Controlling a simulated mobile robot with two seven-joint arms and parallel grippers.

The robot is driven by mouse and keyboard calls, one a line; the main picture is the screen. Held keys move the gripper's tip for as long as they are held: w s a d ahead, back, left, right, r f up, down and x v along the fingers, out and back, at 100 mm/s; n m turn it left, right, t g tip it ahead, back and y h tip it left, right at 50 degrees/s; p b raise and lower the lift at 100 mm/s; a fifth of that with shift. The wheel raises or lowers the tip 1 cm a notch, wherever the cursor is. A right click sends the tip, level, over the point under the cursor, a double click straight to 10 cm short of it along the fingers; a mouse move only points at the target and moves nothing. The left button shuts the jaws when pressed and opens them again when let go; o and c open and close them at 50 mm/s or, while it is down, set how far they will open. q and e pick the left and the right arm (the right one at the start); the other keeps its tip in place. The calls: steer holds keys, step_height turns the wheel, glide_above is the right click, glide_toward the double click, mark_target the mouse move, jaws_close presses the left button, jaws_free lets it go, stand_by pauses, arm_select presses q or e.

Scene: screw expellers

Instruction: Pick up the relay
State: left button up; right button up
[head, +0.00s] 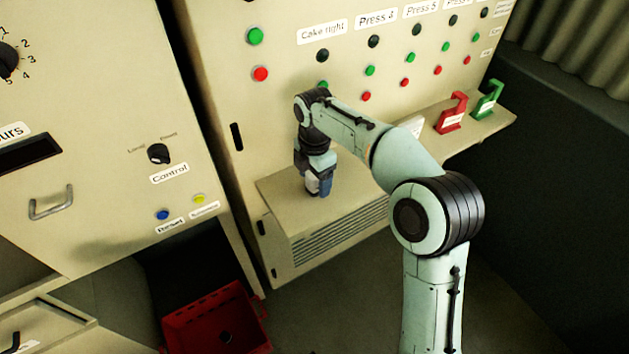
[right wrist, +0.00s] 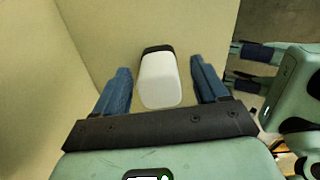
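The relay is a small white block with a black end. In the right wrist view the relay (right wrist: 160,80) stands on the beige ledge between my right gripper's two blue fingers. A gap shows on both sides of it, so the right gripper (right wrist: 162,84) is open around it and not visibly touching it. In the head view the right gripper (head: 318,183) points down at the ledge top, and the pale relay (head: 311,184) shows partly beside a blue finger. The head view does not show my left gripper.
The beige ledge (head: 275,190) juts from a button panel (head: 215,60). A red bracket (head: 452,115) and a green bracket (head: 488,100) stand farther right on the shelf. A red crate (head: 190,320) sits on the floor below. A control cabinet (head: 110,130) stands at left.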

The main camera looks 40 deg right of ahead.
steer(key=c, duration=1)
steer(key=shift+o, duration=0.2)
steer(key=shift+r, duration=0.15)
step_height(320, 180, up, 10)
steer(key=p, duration=0.2)
steer(key=shift+w+f+p, duration=0.1)
steer(key=shift+f+p, duration=0.15)
steer(key=shift+p, duration=0.15)
step_height(320, 180, up, 10)
steer(key=p, duration=0.4)
steer(key=shift+r, duration=0.15)
steer(key=shift+s, duration=0.2)
